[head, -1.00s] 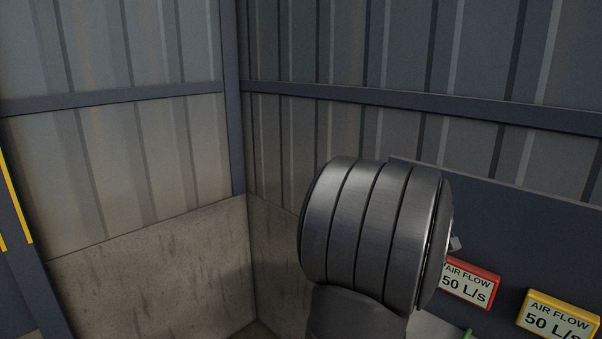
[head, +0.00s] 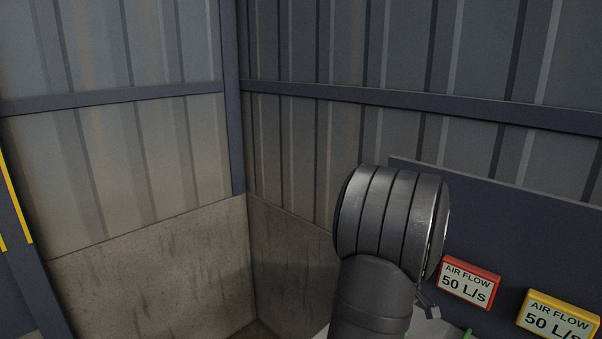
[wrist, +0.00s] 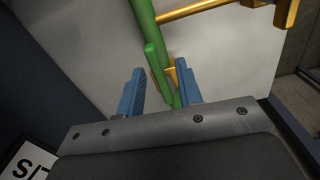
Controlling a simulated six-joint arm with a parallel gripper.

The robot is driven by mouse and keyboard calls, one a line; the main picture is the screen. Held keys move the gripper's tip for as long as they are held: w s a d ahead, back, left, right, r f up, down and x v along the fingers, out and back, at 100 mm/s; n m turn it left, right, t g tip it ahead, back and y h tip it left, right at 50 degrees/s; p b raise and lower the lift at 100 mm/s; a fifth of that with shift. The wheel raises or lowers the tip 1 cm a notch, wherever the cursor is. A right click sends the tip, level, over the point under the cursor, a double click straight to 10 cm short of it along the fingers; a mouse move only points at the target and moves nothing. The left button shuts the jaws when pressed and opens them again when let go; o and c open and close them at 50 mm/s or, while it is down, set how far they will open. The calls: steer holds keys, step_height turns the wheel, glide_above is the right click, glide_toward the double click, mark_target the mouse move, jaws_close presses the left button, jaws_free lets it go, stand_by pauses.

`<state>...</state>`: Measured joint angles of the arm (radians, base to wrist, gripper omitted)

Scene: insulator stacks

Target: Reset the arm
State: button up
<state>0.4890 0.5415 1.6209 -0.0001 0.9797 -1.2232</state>
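My gripper (wrist: 160,82) shows in the wrist view with its two blue fingers apart. A green post (wrist: 143,22) with orange crossbars (wrist: 195,10) lies beyond the fingers, and its lower part shows in the gap between them. I see no clear contact between the fingers and the post. In the head view my arm's dark ribbed joint stands right of the middle, and my gripper cannot be made out there.
A red-framed air flow sign (head: 469,283) and a yellow-framed one (head: 558,314) are at the lower right, in front of a dark panel (head: 520,225). A pale surface (wrist: 85,45) lies behind the post. Corrugated walls (head: 300,40) meet in a corner left of my arm.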

steer(key=shift+s+a+r+m, duration=0.1)
steer(key=shift+s+a+m, duration=0.15)
steer(key=shift+m, duration=0.75)
steer(key=o, duration=1.4)
steer(key=shift+r, duration=0.1)
steer(key=shift+o, duration=0.4)
steer(key=s+d+r+m, duration=0.4)
steer(key=d+r+m, duration=0.3)
steer(key=r, duration=0.1)
steer(key=shift+d+r, duration=0.15)
steer(key=shift+r, duration=0.15)
steer(key=s+d+r+m, duration=0.5)
steer(key=s+r+m, duration=0.25)
steer(key=r, duration=0.25)
step_height(320, 180, down, 10)
steer(key=shift+f+m, duration=0.15)
steer(key=shift+m, duration=0.3)
